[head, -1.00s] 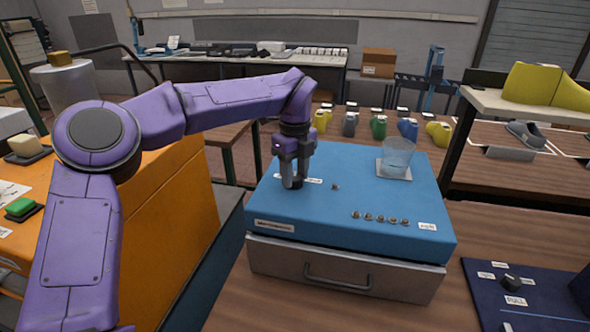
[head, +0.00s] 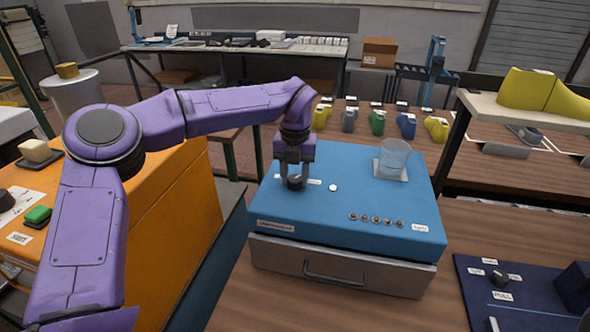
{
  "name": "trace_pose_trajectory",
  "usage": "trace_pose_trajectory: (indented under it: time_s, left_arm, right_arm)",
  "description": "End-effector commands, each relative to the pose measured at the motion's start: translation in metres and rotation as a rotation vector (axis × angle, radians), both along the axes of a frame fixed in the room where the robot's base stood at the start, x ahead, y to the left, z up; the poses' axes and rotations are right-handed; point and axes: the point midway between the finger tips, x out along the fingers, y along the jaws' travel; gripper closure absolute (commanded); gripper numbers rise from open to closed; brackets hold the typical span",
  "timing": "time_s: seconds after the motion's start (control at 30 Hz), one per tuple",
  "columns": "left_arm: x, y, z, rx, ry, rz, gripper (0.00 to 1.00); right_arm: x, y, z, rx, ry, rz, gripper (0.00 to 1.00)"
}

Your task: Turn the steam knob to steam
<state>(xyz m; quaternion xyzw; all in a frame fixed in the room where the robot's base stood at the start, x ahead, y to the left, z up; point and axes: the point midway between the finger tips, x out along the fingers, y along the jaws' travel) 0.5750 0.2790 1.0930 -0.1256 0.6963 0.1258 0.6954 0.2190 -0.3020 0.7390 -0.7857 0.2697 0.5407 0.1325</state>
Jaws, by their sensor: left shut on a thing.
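The dark steam knob (head: 295,183) is on the top of the blue box (head: 285,212), near its left edge, between white labels. My left gripper (head: 295,178) points down from above and is shut on the knob, hiding part of it. The knob's pointer and the label text are too small to read. A small round lamp (head: 333,188) just right of the knob looks bright white. My right gripper is not in view.
A clear cup (head: 395,158) stands on a white pad at the box's back right. Several small metal studs (head: 376,219) line its front. A drawer (head: 335,266) is below. Another knob (head: 500,278) is on a dark blue panel at right. Coloured shoe lasts (head: 377,123) stand behind.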

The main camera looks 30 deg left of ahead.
Motion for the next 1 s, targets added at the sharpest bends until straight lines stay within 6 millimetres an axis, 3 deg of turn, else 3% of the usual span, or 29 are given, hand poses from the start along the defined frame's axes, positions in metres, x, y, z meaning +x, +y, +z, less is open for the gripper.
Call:
trace_pose_trajectory:
  time_s: [0.3, 0.8, 0.83, 0.9, 1.0]
  left_arm:
    - [0.001, 0.0004, 0.0027, 0.0, -0.005, -0.102, 0.88]
    - [0.0013, 0.0004, 0.0023, 0.0, -0.007, -0.121, 0.88]
    - [0.0013, 0.0004, 0.0023, 0.0, -0.007, -0.121, 0.54]
    - [0.0013, 0.0004, 0.0021, 0.0, -0.006, -0.121, 0.32]
    - [0.0009, 0.0003, 0.0015, 0.001, -0.005, -0.12, 0.32]
  right_arm:
    - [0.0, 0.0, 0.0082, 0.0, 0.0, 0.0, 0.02]
    - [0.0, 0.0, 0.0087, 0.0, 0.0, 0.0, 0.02]
    - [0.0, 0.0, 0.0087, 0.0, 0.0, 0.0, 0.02]
    - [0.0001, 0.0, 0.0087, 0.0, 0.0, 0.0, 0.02]
    - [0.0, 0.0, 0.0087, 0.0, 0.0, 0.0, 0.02]
